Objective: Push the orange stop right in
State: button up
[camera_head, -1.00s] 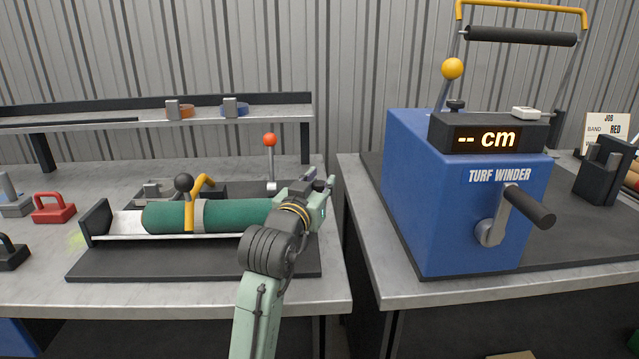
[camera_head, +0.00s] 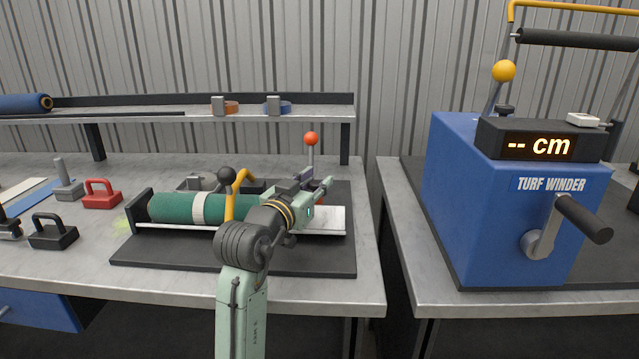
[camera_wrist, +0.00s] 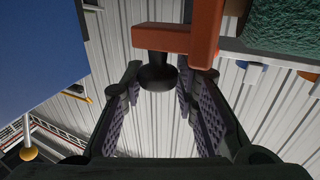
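The orange stop (camera_wrist: 180,38) shows in the wrist view as an orange bracket with a black knob (camera_wrist: 158,75). The knob lies in the gap between my fingers, which are apart; I cannot tell whether they touch it. In the head view the stop is mostly hidden behind my gripper (camera_head: 318,190), at the roll's right end. The green turf roll (camera_head: 175,208), with a pale band, lies in the white trough (camera_head: 325,222). Its left end is close to the black end plate (camera_head: 141,208). In the wrist view the turf (camera_wrist: 285,25) is beside the stop.
A yellow arm (camera_head: 240,182) with a black ball crosses the roll. A red-knobbed lever (camera_head: 311,142) stands behind the trough. Red (camera_head: 101,195) and black (camera_head: 53,232) handled weights sit left. The blue turf winder (camera_head: 500,205) stands right, across a gap between benches.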

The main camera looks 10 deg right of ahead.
jog(key=o, duration=0.4)
jog(key=shift+w+a, duration=0.1)
jog(key=shift+a, duration=0.15)
jog(key=shift+d, duration=0.1)
jog(key=v, duration=1.2)
